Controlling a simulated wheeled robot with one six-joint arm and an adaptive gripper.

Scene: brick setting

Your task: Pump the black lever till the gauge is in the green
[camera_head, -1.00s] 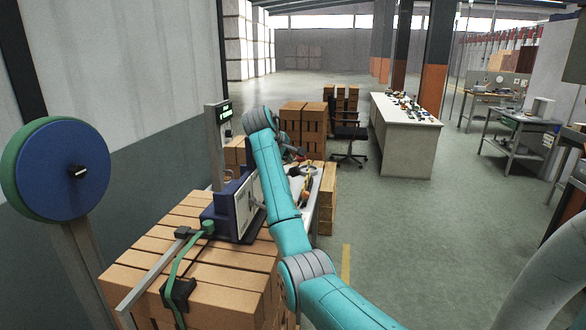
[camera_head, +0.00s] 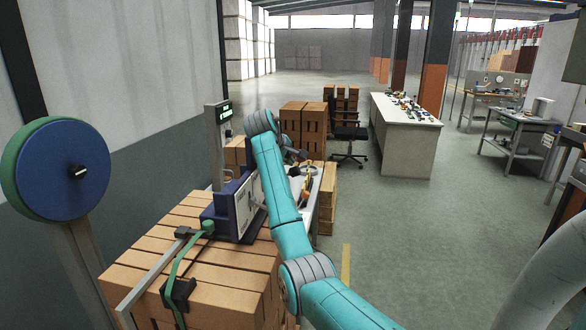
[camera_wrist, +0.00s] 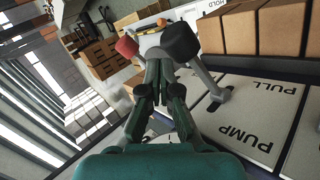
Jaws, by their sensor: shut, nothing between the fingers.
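In the wrist view, a black knob (camera_wrist: 183,43) sits on a grey lever arm (camera_wrist: 210,82) above a white panel (camera_wrist: 238,118) printed PUMP and PULL. My gripper (camera_wrist: 158,62) is shut and empty, its fingertips close beside the black knob on its left. I cannot tell whether they touch. A red knob (camera_wrist: 127,46) is on the other side of the fingertips. In the head view, my gripper is mostly hidden behind my teal arm, near a small table. I cannot make out a gauge needle or green zone in either view.
More boxes (camera_head: 300,125), a chair (camera_head: 350,140) and a long white workbench (camera_head: 405,145) are behind. The floor (camera_head: 410,240) to the right is open.

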